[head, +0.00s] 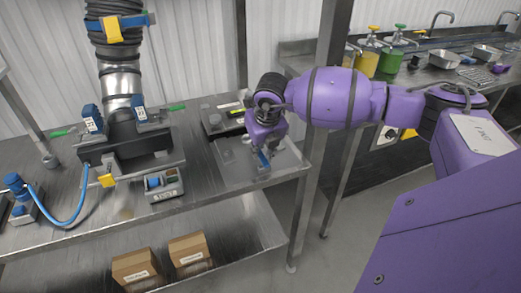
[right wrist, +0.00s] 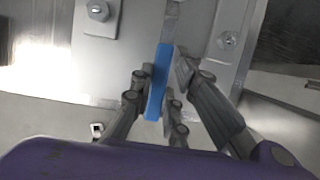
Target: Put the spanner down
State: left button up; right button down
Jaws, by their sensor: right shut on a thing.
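The spanner has a blue handle, which shows in the right wrist view (right wrist: 157,88) between the fingers, with a grey metal shank (right wrist: 172,18) running up past the top edge. In the head view, a small blue part of the spanner (head: 263,158) shows at the fingertips. My right gripper (head: 265,155) is shut on the blue handle, low over the right end of the metal bench (head: 215,185). Whether the spanner touches the surface below, I cannot tell. Its far end is out of the wrist view. My left gripper is not in view.
A dark machine with a ribbed hose (head: 122,80) stands on the bench at left, with a grey control box (head: 163,185) before it. A blue-hosed fitting (head: 22,190) lies far left. Cardboard boxes (head: 190,253) sit on the lower shelf. A post (head: 325,120) stands close to my right arm.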

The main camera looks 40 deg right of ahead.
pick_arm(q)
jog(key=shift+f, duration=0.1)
pick_arm(e)
jog(key=shift+s+a+f, duration=0.1)
jog(key=shift+s+f, duration=0.15)
jog(key=shift+f, duration=0.2)
jog(key=c, duration=1.9)
grip_release()
jog(key=shift+f, duration=0.1)
jog(key=shift+o, duration=1.1)
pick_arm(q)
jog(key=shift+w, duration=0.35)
pick_arm(e)
jog(key=shift+f, duration=0.25)
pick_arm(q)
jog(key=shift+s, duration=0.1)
pick_arm(e)
jog(key=shift+w+r, duration=0.1)
jog(key=shift+r, duration=0.1)
